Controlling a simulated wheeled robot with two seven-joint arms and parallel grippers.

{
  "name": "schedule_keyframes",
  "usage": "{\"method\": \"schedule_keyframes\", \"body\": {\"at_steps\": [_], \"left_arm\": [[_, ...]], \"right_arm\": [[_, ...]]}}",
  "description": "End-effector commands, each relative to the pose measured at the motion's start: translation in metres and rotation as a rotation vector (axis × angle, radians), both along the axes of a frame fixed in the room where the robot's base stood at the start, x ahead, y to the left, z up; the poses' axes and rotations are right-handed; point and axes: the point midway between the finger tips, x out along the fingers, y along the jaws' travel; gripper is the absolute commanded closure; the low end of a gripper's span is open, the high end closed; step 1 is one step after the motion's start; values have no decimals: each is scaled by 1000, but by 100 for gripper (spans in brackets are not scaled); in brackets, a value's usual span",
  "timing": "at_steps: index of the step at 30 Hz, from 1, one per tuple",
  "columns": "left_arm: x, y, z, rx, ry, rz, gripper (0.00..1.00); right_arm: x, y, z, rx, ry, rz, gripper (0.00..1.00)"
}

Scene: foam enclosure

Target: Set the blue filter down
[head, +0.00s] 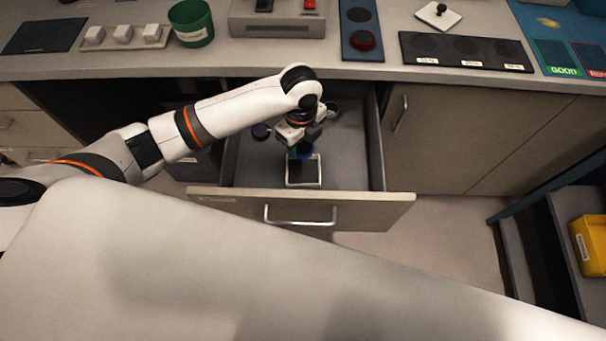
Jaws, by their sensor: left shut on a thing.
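My left gripper (298,140) reaches down into an open drawer (345,150) below the counter. It is shut on the blue filter (304,154), of which only a small blue patch shows beneath the fingers. The gripper and wrist hide most of the filter. A white square outline (304,185) lies on the drawer floor just in front of and below it. I cannot tell whether the filter touches the floor. My right gripper is not in view.
The drawer front (300,208) has a metal handle. The counter above holds a green cup (191,24) and a black three-spot panel (466,50). A yellow bin (590,244) is at right.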

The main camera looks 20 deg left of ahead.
Motion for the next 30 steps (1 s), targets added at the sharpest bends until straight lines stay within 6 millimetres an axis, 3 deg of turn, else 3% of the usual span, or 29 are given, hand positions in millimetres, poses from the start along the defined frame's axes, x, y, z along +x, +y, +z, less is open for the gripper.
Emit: {"method": "schedule_keyframes", "body": {"at_steps": [6,15,26,30], "left_arm": [[0,-3,-24,8,6,-153,73],[0,-3,-75,10,8,-166,73],[0,-3,-117,10,8,-165,73],[0,-3,-121,8,4,-167,73]], "right_arm": [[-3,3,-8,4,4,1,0],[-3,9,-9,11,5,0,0],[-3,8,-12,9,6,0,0],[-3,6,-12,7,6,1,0]]}}
